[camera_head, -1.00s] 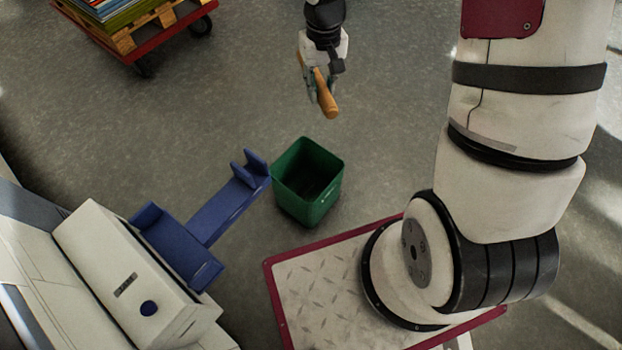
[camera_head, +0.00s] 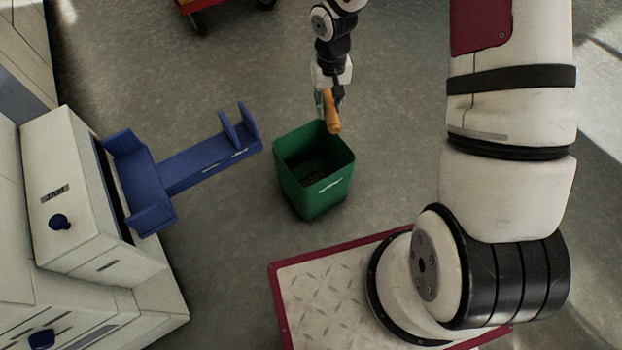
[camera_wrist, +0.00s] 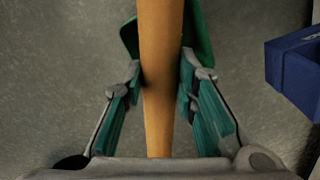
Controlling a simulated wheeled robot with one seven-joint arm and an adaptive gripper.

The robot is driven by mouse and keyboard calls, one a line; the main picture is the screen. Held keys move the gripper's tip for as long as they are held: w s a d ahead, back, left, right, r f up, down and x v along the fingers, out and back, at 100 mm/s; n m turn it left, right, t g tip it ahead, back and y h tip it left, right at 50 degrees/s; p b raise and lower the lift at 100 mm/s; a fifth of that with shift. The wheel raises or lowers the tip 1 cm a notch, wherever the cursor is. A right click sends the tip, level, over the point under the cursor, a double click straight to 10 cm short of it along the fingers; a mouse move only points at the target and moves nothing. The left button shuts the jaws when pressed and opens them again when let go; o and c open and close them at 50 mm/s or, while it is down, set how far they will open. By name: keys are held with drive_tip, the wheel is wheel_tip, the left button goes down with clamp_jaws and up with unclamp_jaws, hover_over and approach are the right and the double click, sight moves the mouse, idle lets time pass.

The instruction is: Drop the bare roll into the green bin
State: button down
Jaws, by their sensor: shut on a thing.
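The bare roll (camera_head: 332,112) is a thin orange-brown tube. My gripper (camera_head: 328,105) is shut on it and holds it tilted, its lower end near the far rim of the green bin. In the wrist view the roll (camera_wrist: 159,75) runs lengthwise between the two teal-padded fingers (camera_wrist: 160,100). The green bin (camera_head: 322,194) stands open on the floor, and its visible inside looks empty. In the wrist view part of the bin (camera_wrist: 200,40) shows behind the roll. I cannot tell how high the roll is above the rim.
A white machine (camera_head: 70,200) with a blue tray (camera_head: 190,165) reaching toward the bin stands at the left. A red cart (camera_head: 205,8) is at the top edge. Bare grey floor (camera_head: 400,150) lies right of the bin.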

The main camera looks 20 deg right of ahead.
drive_tip(key=w+f+b, duration=0.2)
drive_tip(key=f+b, duration=0.5)
drive_tip(key=f, duration=0.5)
drive_tip(key=w+f+m+b, duration=0.1)
drive_tip(key=w+f+b, duration=0.1)
drive_tip(key=f+b, duration=0.5)
wheel_tip(320, 180, down, 6)
drive_tip(key=shift+a+r+b, duration=0.1)
drive_tip(key=shift+a+b, duration=0.2)
drive_tip(key=c, duration=1.2)
unclamp_jaws()
wheel_tip(320, 180, up, 12)
